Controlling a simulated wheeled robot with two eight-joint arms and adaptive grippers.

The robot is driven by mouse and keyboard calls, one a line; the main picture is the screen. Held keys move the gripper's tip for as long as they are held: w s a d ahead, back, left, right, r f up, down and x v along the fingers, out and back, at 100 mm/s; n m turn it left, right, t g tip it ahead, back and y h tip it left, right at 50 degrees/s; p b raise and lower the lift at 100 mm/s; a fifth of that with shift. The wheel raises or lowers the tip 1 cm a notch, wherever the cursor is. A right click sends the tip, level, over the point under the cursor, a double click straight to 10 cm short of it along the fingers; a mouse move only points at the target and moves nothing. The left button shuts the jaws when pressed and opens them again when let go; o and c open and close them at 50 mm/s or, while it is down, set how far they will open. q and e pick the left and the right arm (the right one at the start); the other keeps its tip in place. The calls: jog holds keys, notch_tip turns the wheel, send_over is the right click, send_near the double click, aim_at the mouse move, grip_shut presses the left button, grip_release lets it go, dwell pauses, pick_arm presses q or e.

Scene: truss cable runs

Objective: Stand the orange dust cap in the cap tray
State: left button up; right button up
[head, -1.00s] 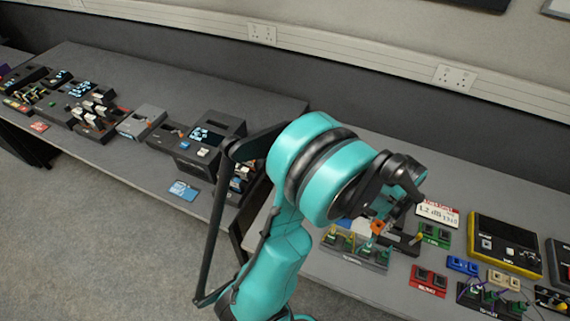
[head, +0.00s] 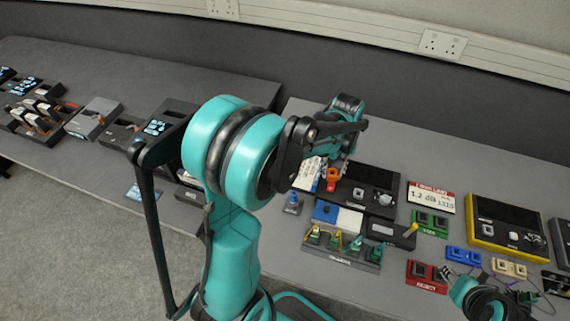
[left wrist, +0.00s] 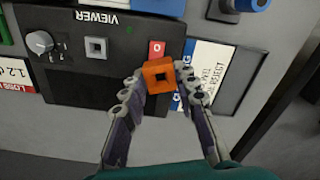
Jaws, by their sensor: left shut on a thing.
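The orange dust cap (head: 332,180) is a small block with a dark square hole. It also shows in the left wrist view (left wrist: 160,75). My left gripper (head: 334,174) is shut on it, with a finger on either side in the left wrist view (left wrist: 164,88). The cap is over the edge of the black viewer (left wrist: 95,60), by its red label; the gap below is hard to judge. I cannot tell which holder is the cap tray. What seems to be my right gripper (head: 482,300) shows at lower right; its fingers are unclear.
A grey rack (head: 342,256) with several green-footed plugs stands in front of the viewer. Small red (head: 427,275), green (head: 430,222), blue (head: 463,259) and beige (head: 508,269) holders lie to the right. A yellow-edged box (head: 507,227) stands at far right.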

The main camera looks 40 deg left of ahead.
pick_arm(q)
jog(key=w+a+r+n+p, duration=0.3)
jog(key=a+n, duration=0.5)
jog(key=n, duration=0.5)
jog(key=shift+n, duration=0.4)
jog(key=s+a+f+b, duration=0.1)
jog(key=s+a+f, duration=0.1)
jog(key=s+a+f+b, duration=0.1)
jog(key=s+a+f, duration=0.1)
jog(key=s+a, duration=0.1)
jog(key=s+a+f+b, duration=0.2)
jog(key=s+a+f, duration=0.1)
jog(key=shift+s, duration=0.2)
jog(key=shift+f+b, duration=0.9)
jog(key=shift+f, duration=1)
jog(key=shift+f, duration=0.2)
jog(key=o, duration=0.7)
jog(key=shift+o, duration=0.2)
jog(key=shift+r, duration=0.1)
